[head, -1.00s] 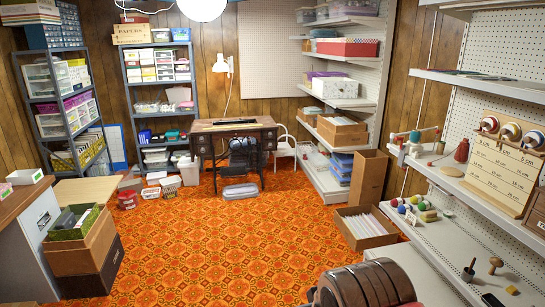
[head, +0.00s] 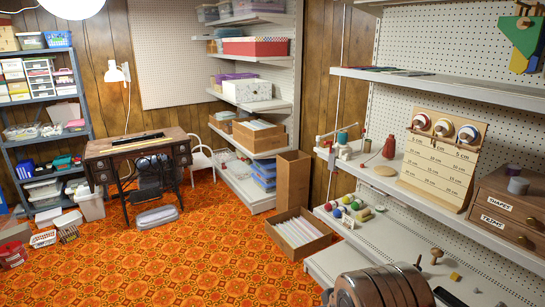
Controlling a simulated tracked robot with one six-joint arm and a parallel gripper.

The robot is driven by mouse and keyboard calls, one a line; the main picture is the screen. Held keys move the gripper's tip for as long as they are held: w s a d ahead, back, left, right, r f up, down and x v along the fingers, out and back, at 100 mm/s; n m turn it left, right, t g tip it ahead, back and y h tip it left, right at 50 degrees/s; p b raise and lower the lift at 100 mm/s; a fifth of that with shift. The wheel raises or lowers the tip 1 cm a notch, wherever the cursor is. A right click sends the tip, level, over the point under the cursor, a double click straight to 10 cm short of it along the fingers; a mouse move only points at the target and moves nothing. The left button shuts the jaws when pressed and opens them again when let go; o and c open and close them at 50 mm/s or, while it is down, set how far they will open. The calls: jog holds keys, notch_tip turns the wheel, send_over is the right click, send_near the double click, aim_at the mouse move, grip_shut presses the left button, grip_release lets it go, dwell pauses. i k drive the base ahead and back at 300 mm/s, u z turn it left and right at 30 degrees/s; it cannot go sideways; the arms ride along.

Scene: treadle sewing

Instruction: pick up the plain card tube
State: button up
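I cannot pick out a plain card tube for certain. An open cardboard box (head: 284,252) on the floor holds several long pale pieces (head: 299,232); I cannot tell whether they are tubes or sheets. Small spools and a red cone (head: 389,147) stand on the right-hand shelf, and a small grey cylinder (head: 518,186) stands on a wooden drawer unit (head: 500,208) marked "SHAPES" and "TRIMS". A rounded, ringed part of my own arm shows at the bottom edge. My gripper is not in view.
White shelving (head: 430,84) with a pegboard back runs along the right side, close to my arm. A tall open cardboard box (head: 292,180) stands by the wall. The treadle sewing table (head: 140,150) is at the left. The orange patterned floor (head: 190,260) is clear in the middle.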

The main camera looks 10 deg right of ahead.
aim_at(342, 139)
jog(key=z, duration=0.4)
jog(key=i, duration=0.55)
jog(key=z, duration=0.65)
jog(key=i, duration=0.55)
jog(key=z, duration=0.3)
